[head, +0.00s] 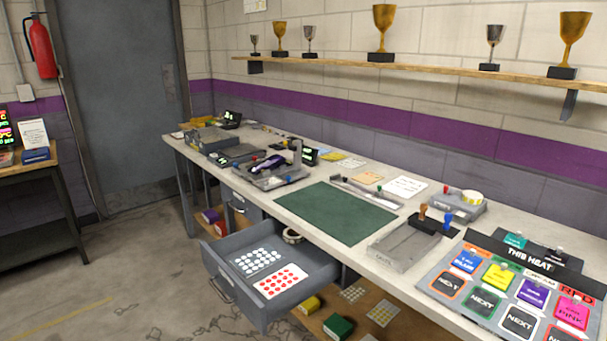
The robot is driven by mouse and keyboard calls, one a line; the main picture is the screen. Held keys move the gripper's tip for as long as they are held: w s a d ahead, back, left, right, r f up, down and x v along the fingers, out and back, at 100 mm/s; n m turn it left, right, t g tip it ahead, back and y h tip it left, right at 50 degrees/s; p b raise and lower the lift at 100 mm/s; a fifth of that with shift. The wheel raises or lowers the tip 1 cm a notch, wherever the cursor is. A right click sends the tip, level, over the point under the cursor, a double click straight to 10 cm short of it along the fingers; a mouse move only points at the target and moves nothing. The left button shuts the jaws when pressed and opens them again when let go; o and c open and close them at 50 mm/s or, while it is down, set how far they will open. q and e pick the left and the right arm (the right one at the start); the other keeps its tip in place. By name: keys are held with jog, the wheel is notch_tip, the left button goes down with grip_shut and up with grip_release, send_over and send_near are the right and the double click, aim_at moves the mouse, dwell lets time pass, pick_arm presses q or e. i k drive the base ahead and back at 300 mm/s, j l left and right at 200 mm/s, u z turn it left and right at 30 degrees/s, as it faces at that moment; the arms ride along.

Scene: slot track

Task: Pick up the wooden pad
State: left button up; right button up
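I cannot clearly make out a wooden pad. The nearest wooden-looking item is a small brown-handled stamp (423,212) standing on a black holder (432,226), beside a blue-handled one (447,219), at the right of the workbench. A grey tray (398,248) lies just in front of them. Neither of my grippers is in view.
The long workbench has a bare green mat (335,212) in its middle. A grey drawer (262,308) stands open below, with sticker sheets (281,281) and a tape roll (292,236) inside. A board of coloured cards (455,309) fills the right end. Trophies line the shelf (420,68).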

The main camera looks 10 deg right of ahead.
aim_at(424, 207)
jog(key=z, duration=0.9)
jog(key=k+j+z, duration=0.3)
jog(key=j+z, duration=0.15)
